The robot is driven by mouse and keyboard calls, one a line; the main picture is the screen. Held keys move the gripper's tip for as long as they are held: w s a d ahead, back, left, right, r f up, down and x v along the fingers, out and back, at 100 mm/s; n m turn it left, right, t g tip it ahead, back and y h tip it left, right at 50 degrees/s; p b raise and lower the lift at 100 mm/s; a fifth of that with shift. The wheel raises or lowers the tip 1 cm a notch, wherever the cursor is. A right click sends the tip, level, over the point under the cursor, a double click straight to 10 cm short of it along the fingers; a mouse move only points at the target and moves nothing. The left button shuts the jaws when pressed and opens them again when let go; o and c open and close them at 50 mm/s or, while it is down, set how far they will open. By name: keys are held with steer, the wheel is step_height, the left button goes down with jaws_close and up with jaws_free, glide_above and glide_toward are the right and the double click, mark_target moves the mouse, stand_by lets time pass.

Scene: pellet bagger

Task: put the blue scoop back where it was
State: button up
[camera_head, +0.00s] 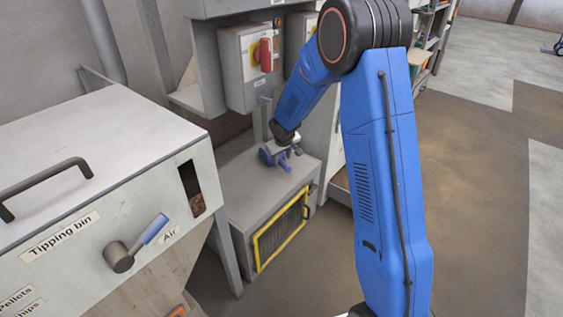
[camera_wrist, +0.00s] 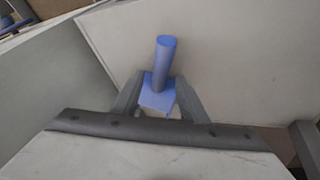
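The blue scoop shows in the wrist view as a round blue handle (camera_wrist: 165,62) with a square blue block (camera_wrist: 157,97) at its near end. My gripper's two grey fingers (camera_wrist: 163,86) close in on either side of the block and appear to grip it. In the head view my gripper (camera_head: 283,151) is low over the top of a grey cabinet (camera_head: 245,185), with small blue parts (camera_head: 285,164) at it. The scoop's bowl cannot be made out, and I cannot tell whether the scoop touches the cabinet top.
The tipping bin (camera_head: 100,190), with a blue-handled lever (camera_head: 150,230), stands at the left. A switch box with a red handle (camera_head: 265,55) hangs behind and above the cabinet. The cabinet front has a yellow-framed grille (camera_head: 257,248). Open floor (camera_head: 470,200) lies to the right.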

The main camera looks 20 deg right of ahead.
steer(key=shift+v, duration=1.7)
steer(key=s+d+r+m, duration=0.1)
steer(key=s+d+r, duration=0.1)
steer(key=s+r, duration=0.75)
steer(key=s+d+r+m, duration=0.1)
steer(key=s+d+r, duration=0.2)
steer(key=s+r, duration=0.7)
steer(key=s+r+m, duration=0.1)
steer(key=s+r, duration=0.1)
steer(key=s, duration=2.7)
steer(key=shift+a+r+y, duration=0.15)
steer(key=shift+a+y, duration=0.05)
steer(key=shift+y, duration=0.2)
steer(key=shift+s, duration=0.15)
